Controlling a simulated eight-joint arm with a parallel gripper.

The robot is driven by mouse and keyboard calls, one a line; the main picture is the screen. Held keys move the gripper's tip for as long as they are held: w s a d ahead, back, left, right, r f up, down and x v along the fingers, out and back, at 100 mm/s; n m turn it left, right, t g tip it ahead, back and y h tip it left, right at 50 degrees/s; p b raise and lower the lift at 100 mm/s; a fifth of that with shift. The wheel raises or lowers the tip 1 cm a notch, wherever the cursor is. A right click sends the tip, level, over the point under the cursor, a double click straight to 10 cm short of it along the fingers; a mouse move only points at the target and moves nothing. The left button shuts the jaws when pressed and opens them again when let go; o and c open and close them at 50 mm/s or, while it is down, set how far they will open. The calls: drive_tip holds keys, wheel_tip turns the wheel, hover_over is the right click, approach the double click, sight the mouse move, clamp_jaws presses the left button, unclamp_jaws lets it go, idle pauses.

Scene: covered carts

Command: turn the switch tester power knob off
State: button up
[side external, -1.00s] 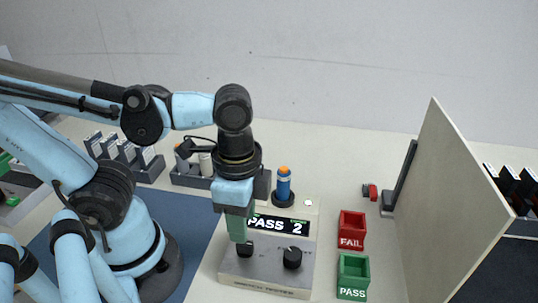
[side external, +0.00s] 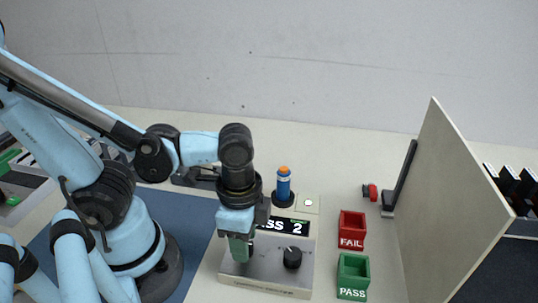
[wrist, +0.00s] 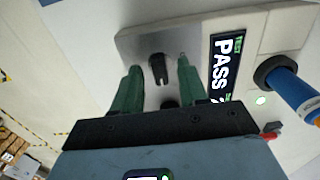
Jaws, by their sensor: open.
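The switch tester (side external: 263,279) is a pale grey box with a black display (side external: 296,226) partly hidden by my gripper; the wrist view shows "PASS" on it (wrist: 224,62). My gripper (side external: 240,259) is open, low over the tester's left part. In the wrist view my green fingers (wrist: 159,65) stand on either side of the left black knob (wrist: 158,69), with gaps visible; contact cannot be told. The side view hides that knob. The right black knob (side external: 292,257) is clear there and partly hidden behind my gripper in the wrist view (wrist: 169,104). Which knob is power is not readable.
A blue cylinder with an orange top (side external: 284,184) stands behind the tester, beside a lit green light (side external: 309,203). A red FAIL bin (side external: 351,230) and green PASS bin (side external: 353,277) stand to the right. An upright beige panel (side external: 445,205) is further right.

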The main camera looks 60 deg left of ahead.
clamp_jaws()
drive_tip(key=shift+n, duration=0.3)
drive_tip(key=n, duration=0.3)
drive_tip(key=shift+n, duration=0.3)
drive_tip(key=n, duration=0.4)
drive_tip(key=shift+n, duration=0.3)
drive_tip(key=n, duration=0.4)
drive_tip(key=shift+n, duration=2.5)
